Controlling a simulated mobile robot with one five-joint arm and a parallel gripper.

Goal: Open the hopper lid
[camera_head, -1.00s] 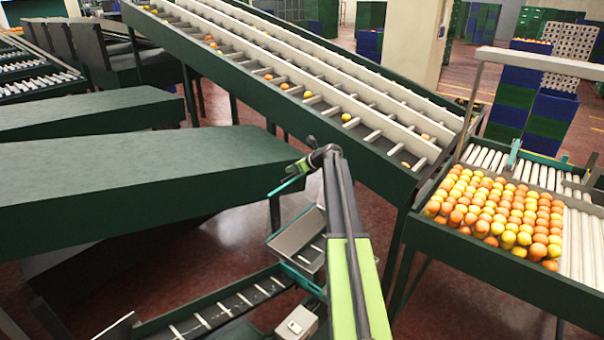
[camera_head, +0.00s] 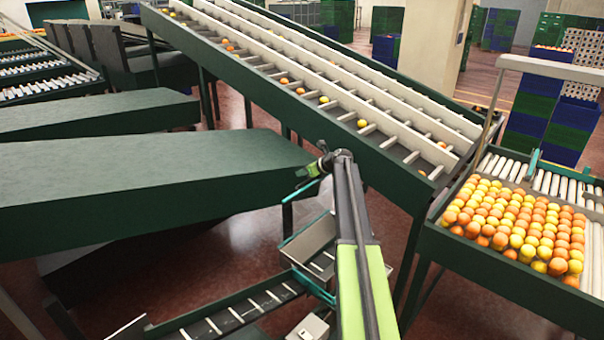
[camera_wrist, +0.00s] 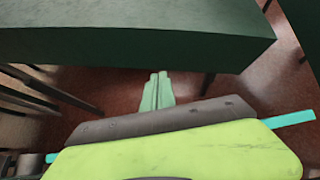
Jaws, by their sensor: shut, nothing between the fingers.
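My gripper (camera_wrist: 157,92) shows in the wrist view as two pale green fingers closed together, with nothing between them. In the head view my gripper (camera_head: 306,180) is at the right end of a long dark green, flat-topped casing (camera_head: 130,185). The same dark green body seems to fill the top of the wrist view (camera_wrist: 130,48), with the fingertips just below its lower edge in the picture. I cannot tell whether they touch. A small grey open-topped box (camera_head: 308,245) sits below my arm in the head view. No part is clearly recognisable as the hopper lid.
A sloping conveyor (camera_head: 330,95) with scattered oranges runs behind my arm. A roller table (camera_head: 440,240) full of oranges stands at the right. A low slatted conveyor (camera_head: 235,312) lies below. Stacked crates (camera_head: 545,115) stand at the back right. Some reddish floor (camera_head: 470,305) is clear.

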